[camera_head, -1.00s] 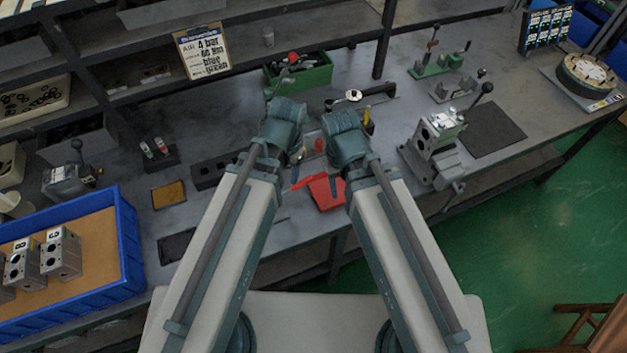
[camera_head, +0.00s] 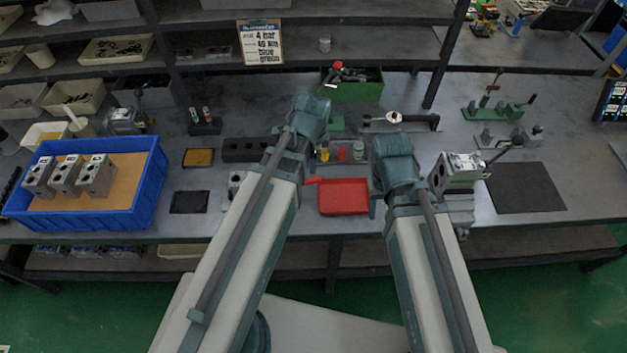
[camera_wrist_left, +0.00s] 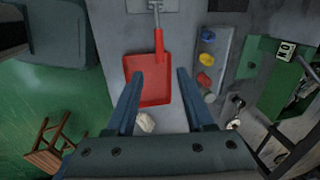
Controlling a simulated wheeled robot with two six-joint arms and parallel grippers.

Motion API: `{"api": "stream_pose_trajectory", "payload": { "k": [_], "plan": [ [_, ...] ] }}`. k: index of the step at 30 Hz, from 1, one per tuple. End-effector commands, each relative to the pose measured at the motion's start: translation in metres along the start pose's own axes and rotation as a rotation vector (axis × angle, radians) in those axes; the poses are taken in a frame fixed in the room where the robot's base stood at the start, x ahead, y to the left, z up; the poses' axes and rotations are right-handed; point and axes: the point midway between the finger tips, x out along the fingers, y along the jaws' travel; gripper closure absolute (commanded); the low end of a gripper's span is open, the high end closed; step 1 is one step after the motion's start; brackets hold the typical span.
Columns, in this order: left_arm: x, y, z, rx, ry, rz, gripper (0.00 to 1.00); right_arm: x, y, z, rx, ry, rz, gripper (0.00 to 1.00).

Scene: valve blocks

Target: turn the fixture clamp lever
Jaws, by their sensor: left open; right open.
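The clamp fixture (camera_head: 458,212) stands right of centre on the bench in the head view, with a pale metal valve block (camera_head: 462,172) in it. Its clamp lever (camera_head: 503,151) slants up to the right and ends in a dark knob. My right gripper (camera_head: 376,190) is just left of the fixture, apart from the lever; its fingers are mostly hidden by my wrist. My left gripper (camera_wrist_left: 160,74) is open and empty in the left wrist view, its fingers over the red dustpan (camera_wrist_left: 150,88), which also lies mid-bench in the head view (camera_head: 343,197).
A blue crate (camera_head: 150,190) with several valve blocks (camera_head: 95,177) is at the left. A green bin (camera_head: 355,90) and a green toggle clamp (camera_head: 495,110) stand behind. A dark mat (camera_head: 525,187) lies bare right of the fixture. Shelves line the back.

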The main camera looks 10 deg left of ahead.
Motion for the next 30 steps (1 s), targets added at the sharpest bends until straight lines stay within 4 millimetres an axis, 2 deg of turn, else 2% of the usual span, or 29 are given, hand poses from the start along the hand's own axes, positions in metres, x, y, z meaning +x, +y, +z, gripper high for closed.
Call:
{"api": "stream_pose_trajectory", "payload": {
  "k": [5, 11, 30],
  "plan": [
    [0.009, 0.001, 0.000, -0.001, 0.000, 0.001, 0.47, 0.009, -0.001, -0.001, 0.000, 0.000, 0.000, 0.50],
    [0.030, 0.001, 0.000, -0.002, 0.000, 0.001, 0.47, 0.029, -0.003, -0.002, 0.001, 0.000, 0.000, 0.50],
    [0.121, 0.001, 0.000, -0.002, 0.000, 0.001, 0.47, 0.119, -0.011, -0.007, 0.002, 0.000, 0.000, 0.50]
  ]
}}
